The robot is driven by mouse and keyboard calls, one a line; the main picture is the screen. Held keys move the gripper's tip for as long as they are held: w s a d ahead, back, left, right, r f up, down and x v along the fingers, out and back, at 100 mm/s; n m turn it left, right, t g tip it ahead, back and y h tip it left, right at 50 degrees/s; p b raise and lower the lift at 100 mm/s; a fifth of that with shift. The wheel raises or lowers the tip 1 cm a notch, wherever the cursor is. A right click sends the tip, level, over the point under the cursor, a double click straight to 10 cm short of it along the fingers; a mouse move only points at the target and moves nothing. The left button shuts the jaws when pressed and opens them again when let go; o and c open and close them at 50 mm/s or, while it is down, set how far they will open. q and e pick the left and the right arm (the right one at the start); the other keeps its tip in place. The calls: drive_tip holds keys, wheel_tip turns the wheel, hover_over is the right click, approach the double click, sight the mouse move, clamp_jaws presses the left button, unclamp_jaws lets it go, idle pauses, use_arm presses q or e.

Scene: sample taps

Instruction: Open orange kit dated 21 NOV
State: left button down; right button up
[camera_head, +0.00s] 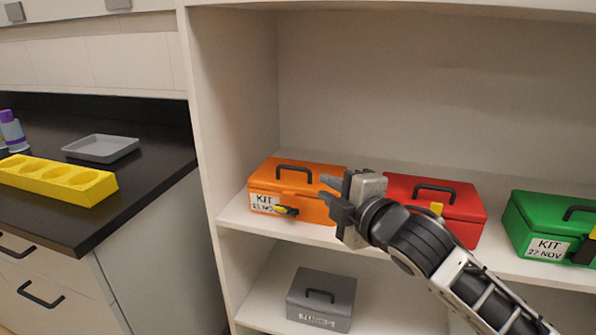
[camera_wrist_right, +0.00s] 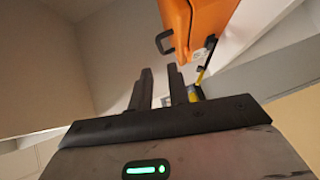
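The orange kit (camera_head: 312,178) stands on the upper shelf at the left, its lid shut and its dark handle on top. Its white label (camera_head: 264,201) reads KIT and a partly covered date that looks like 21 NOV. A yellow and black latch (camera_head: 287,211) is on its front, beside the label. My right gripper (camera_head: 325,190) is open and empty, its fingertips in front of the kit's right part; contact cannot be told. In the right wrist view the gripper (camera_wrist_right: 160,78) has a gap between its fingers, with the orange kit (camera_wrist_right: 200,22) beyond. My left gripper is out of view.
A red kit (camera_head: 465,197), partly behind my right arm, and a green kit (camera_head: 530,217) labelled 27 NOV share the shelf. A grey box (camera_head: 321,292) sits on the shelf below. At left, a dark counter holds a yellow holder (camera_head: 95,190) and grey tray (camera_head: 101,147).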

sight(298, 170)
drive_tip(key=x, duration=1.1)
clamp_jaws()
